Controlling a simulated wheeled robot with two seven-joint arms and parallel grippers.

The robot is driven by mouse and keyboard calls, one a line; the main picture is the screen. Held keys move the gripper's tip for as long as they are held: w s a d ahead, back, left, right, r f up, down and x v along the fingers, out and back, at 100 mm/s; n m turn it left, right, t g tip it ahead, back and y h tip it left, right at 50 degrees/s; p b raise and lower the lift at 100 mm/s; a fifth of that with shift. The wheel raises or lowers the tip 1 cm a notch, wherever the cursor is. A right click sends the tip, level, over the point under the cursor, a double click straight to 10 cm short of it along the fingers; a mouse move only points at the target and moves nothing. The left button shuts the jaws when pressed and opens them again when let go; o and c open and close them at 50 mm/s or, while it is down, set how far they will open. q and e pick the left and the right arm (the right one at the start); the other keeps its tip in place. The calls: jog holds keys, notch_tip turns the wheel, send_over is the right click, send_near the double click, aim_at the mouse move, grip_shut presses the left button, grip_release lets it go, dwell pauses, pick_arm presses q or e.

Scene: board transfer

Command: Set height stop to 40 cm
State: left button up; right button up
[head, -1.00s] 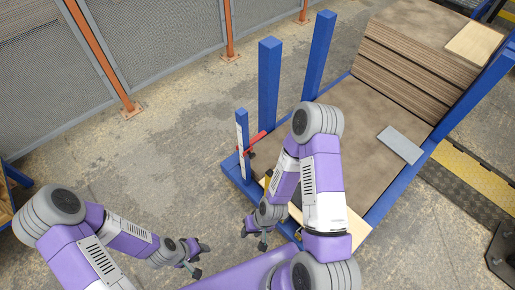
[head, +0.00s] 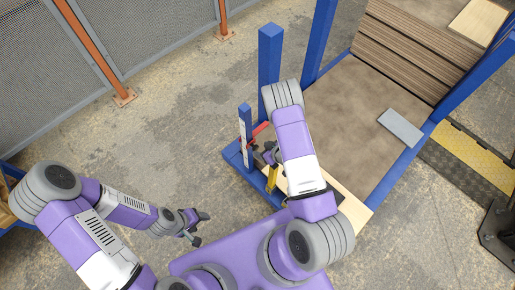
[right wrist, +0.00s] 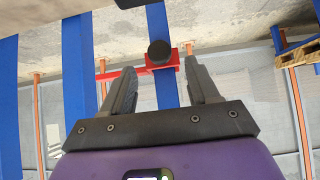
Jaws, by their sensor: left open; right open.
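The height stop is a red clamp (head: 259,130) on a short blue post with a white scale strip (head: 243,129) at the near left corner of the blue frame. In the right wrist view the red stop (right wrist: 180,64) crosses a blue post, with a round black knob (right wrist: 159,52) facing me. My right gripper (right wrist: 160,72) is open and empty, its fingers on either side of the knob, apart from it. In the head view my right gripper (head: 268,155) is close to the stop, partly hidden by my arm. My left gripper (head: 198,227) is open and empty over the floor. The scale figures are too small to read.
A stack of brown boards (head: 405,55) stands at the back of the frame. A grey plate (head: 400,127) lies on the right side. A taller blue post (head: 270,70) stands behind the stop. A yellow piece (head: 271,180) is near my right gripper.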

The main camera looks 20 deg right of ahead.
aim_at(257, 148)
jog(key=b+x, duration=0.1)
jog(key=x, duration=0.4)
grip_shut()
dwell(0.3)
